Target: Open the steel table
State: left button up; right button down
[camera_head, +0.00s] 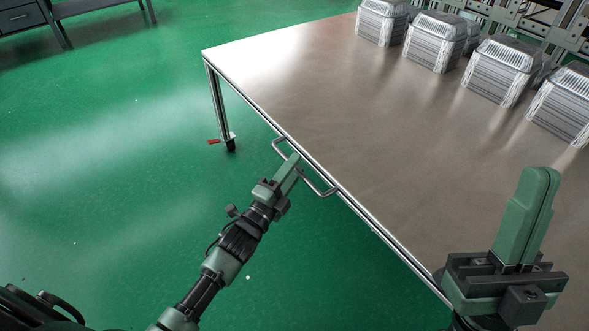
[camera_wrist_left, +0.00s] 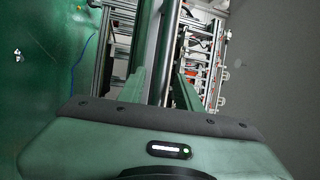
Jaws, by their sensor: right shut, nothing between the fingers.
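The steel table (camera_head: 330,95) has a wide brushed top. A bent metal handle (camera_head: 325,193) sticks out from its near left edge. My left gripper (camera_head: 293,163) is at this handle, with its fingers crossing the bar near the middle. In the left wrist view, the two green fingers of my left gripper (camera_wrist_left: 163,88) stand apart with a metal bar between them. I cannot tell whether they press on it. My right gripper (camera_head: 541,185) is shut and empty, pointing up in front of the table's lower right part.
Several stacks of foil trays (camera_head: 435,40) stand along the table's far right side. A table leg with a red-levered caster (camera_head: 230,143) stands at the left corner. Green floor (camera_head: 110,170) is clear on the left. A dark workbench (camera_head: 25,18) is at the upper left.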

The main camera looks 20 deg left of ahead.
pick_arm(q)
jog(key=shift+w, duration=0.2)
grip_shut()
dwell(1.4)
